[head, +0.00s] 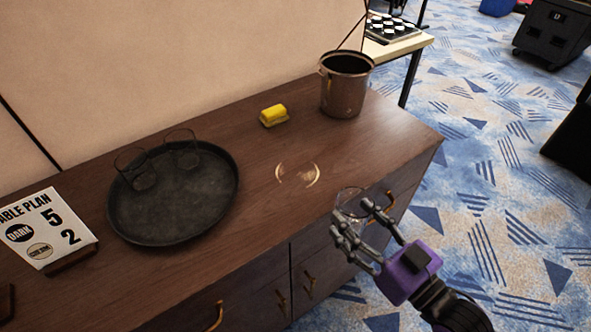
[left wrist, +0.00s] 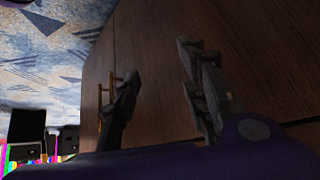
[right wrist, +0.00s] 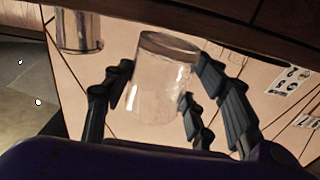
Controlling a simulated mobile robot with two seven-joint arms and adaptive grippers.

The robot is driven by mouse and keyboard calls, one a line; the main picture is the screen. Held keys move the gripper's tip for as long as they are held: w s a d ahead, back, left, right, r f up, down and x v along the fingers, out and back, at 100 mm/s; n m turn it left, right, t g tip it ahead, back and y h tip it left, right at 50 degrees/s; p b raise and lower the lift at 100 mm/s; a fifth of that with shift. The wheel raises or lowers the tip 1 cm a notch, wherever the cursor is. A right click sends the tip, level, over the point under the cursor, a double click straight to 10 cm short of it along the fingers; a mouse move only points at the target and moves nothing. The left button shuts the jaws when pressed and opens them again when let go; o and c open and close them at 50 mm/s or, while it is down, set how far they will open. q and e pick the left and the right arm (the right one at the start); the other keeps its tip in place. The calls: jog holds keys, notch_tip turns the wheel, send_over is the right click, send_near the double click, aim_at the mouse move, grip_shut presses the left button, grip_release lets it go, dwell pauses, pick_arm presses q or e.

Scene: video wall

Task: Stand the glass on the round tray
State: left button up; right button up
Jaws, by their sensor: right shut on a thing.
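The clear glass (head: 350,201) is in my right gripper (head: 368,221), at the sideboard's front edge in the head view. The right wrist view shows this glass (right wrist: 160,88) between the fingers, which are shut on it. The head view does not show clearly how it is tilted. The round dark tray (head: 190,222) lies on the sideboard to the left, apart from the gripper. Two other clear glasses stand at its back part, one (head: 140,172) left and one (head: 183,150) right. My left gripper (left wrist: 160,75) shows only in its wrist view, open and empty.
On the wooden sideboard (head: 262,225) stand a metal bucket (head: 343,92), a yellow block (head: 273,116) and a table plan sign (head: 45,228). A pale ring-shaped mark (head: 297,174) lies between tray and gripper. That stretch is otherwise clear. A wall rises behind.

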jog(key=shift+w+a+r, duration=0.1)
jog(key=shift+w+a, duration=0.1)
jog(key=shift+w, duration=0.1)
jog(key=p+x, duration=0.1)
jog(key=x, duration=1.3)
jog(key=shift+w+a+p, duration=0.1)
jog(key=shift+a+p, duration=0.05)
jog(key=shift+p, duration=0.15)
jog(key=x, duration=0.1)
jog(key=p+x, duration=0.1)
jog(key=x, duration=0.1)
jog(key=shift+r, duration=0.2)
jog(key=shift+f, duration=0.35)
pick_arm(q)
jog(key=shift+w+a+r, duration=0.1)
jog(key=shift+w+r, duration=0.05)
jog(key=shift+r, duration=0.45)
jog(key=shift+w+r, duration=0.1)
jog(key=shift+r, duration=0.45)
pick_arm(e)
jog(key=o, duration=1.5)
jog(key=shift+c, duration=0.2)
